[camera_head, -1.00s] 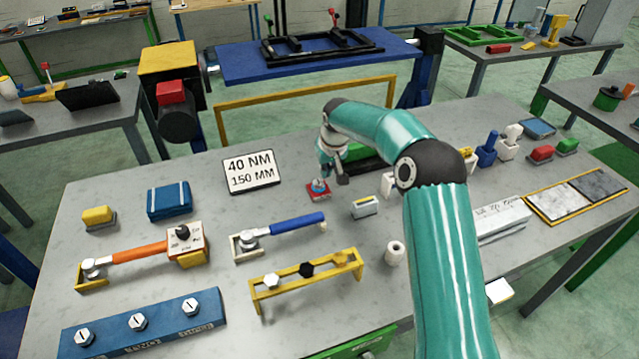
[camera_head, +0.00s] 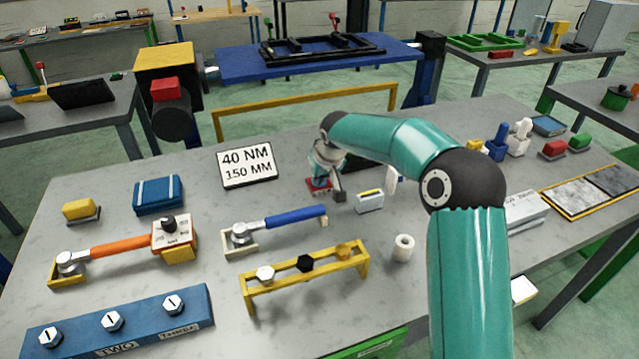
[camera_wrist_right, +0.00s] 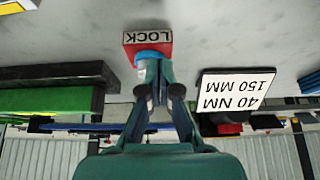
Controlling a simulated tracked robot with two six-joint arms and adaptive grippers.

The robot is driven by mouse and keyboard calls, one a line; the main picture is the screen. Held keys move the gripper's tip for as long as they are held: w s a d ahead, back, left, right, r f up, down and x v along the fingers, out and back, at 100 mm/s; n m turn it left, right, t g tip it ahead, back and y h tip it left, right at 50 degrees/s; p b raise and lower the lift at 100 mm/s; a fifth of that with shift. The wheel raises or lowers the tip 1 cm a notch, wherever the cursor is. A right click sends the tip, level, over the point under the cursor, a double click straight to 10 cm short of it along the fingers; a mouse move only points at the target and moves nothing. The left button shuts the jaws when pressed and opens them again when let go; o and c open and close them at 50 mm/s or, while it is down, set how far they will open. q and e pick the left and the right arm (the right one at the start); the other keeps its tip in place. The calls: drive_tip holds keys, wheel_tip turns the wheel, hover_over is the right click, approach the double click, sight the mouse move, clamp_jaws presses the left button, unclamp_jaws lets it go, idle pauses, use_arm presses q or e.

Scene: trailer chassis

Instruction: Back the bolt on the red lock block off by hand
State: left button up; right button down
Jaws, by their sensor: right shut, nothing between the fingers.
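The red lock block (camera_head: 316,184) stands on the grey workbench, just right of the 40 NM sign. In the right wrist view its LOCK label (camera_wrist_right: 148,32) shows upside down at the top. A blue round part (camera_wrist_right: 152,54) sits on the block's near side. My right gripper (camera_head: 324,176) is at the block and hides part of it. In the wrist view its fingertips (camera_wrist_right: 152,63) meet at the blue part, with nothing seen between them. I cannot make out a separate bolt or tell whether the fingers touch the blue part. My left gripper is not in view.
The 40 NM sign (camera_head: 247,165) lies left of the block. A small grey box (camera_head: 369,202) stands to its right. A blue-handled wrench (camera_head: 275,228), an orange-handled wrench (camera_head: 125,247) and a yellow bolt rack (camera_head: 306,275) lie nearer. Bare bench surrounds the sign.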

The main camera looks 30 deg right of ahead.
drive_tip(key=shift+f+b, duration=0.35)
drive_tip(key=shift+f, duration=0.45)
drive_tip(key=shift+w+d+r, duration=0.1)
drive_tip(key=shift+d, duration=0.2)
idle(0.3)
drive_tip(key=shift+s+d, duration=0.2)
drive_tip(key=shift+d, duration=0.45)
drive_tip(key=shift+s+d, duration=0.1)
drive_tip(key=shift+d, duration=0.2)
